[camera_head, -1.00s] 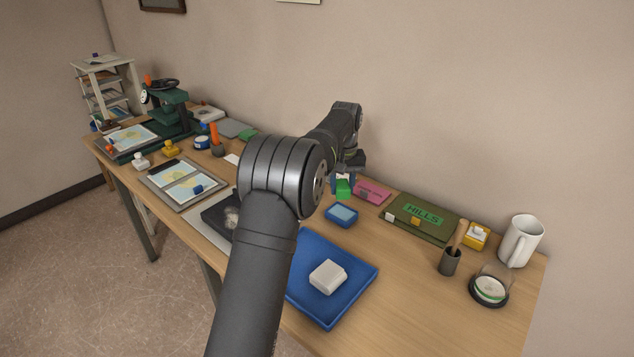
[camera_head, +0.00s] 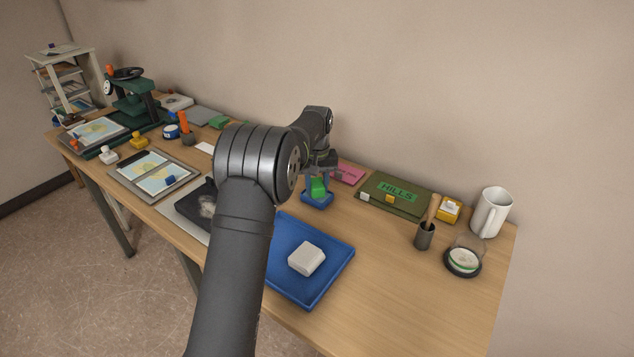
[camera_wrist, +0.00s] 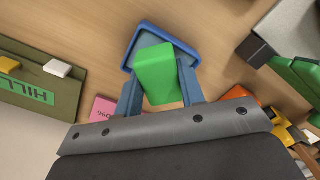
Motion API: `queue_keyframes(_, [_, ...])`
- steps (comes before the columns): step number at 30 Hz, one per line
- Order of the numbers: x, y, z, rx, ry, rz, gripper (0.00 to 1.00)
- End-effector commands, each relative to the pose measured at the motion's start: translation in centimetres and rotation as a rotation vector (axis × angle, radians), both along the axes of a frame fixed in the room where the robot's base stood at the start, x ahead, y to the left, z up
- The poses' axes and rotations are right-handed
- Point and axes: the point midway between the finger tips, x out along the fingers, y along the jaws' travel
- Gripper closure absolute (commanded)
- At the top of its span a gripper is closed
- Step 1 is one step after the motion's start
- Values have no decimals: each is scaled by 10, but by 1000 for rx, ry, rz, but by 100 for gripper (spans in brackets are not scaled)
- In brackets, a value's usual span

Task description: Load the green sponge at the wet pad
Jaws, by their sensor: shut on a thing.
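My gripper (camera_head: 318,184) is shut on the green sponge (camera_head: 319,190), which also shows between the blue fingers in the wrist view (camera_wrist: 157,72). The wet pad, a small blue tray with a grey-blue face (camera_head: 317,204), lies on the table under the sponge. In the wrist view the pad's blue rim (camera_wrist: 148,25) shows beyond the sponge, which covers much of its face. The sponge is over the pad; I cannot tell whether they touch.
A large blue tray (camera_head: 330,283) with a pale block (camera_head: 306,258) is in front. A pink card (camera_head: 348,172) and the green HILLS box (camera_head: 388,205) are behind and right. A wooden-handled tool in a dark cup (camera_head: 425,235), a white mug (camera_head: 492,212) and a round dish (camera_head: 463,262) stand farther right.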

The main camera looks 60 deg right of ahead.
Motion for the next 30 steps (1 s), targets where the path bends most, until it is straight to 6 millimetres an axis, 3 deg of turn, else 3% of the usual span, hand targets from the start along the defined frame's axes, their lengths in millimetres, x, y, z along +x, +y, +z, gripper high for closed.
queue_keyframes(30, [0,0,-6,0,0,0,83])
